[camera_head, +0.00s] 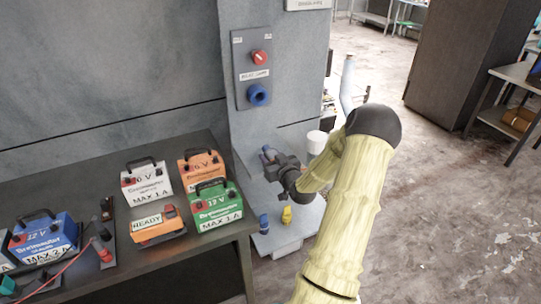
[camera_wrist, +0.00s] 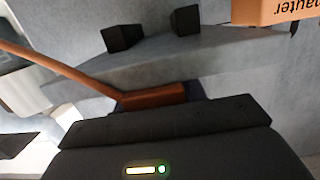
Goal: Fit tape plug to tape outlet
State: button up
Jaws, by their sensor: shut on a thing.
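The outlet (camera_head: 258,95) is a round blue socket low on a grey panel, which is mounted on the upright grey column. My gripper (camera_head: 270,157) is shut on a blue plug (camera_head: 268,151), below the outlet and apart from it. In the wrist view, an orange cord end (camera_wrist: 155,96) lies just beyond the dark gripper body, with a dark blue part beside it. The fingertips' grip on the plug and the plug's front face are not clear.
A red switch (camera_head: 259,57) sits above the outlet. A blue piece (camera_head: 263,223) and a yellow piece (camera_head: 286,214) stand on the low ledge. The dark bench (camera_head: 190,250) at left carries several battery boxes, including a green one (camera_head: 214,206). Space before the panel looks clear.

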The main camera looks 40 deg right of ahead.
jog(key=shift+s, duration=0.1)
jog(key=s, duration=0.1)
jog(key=s+a, duration=0.1)
jog(key=s, duration=0.1)
jog(key=s+b, duration=0.1)
jog(key=s, duration=0.1)
jog(key=shift+s+a+f, duration=0.2)
jog(key=shift+f, duration=0.1)
dwell(0.8)
dwell(0.5)
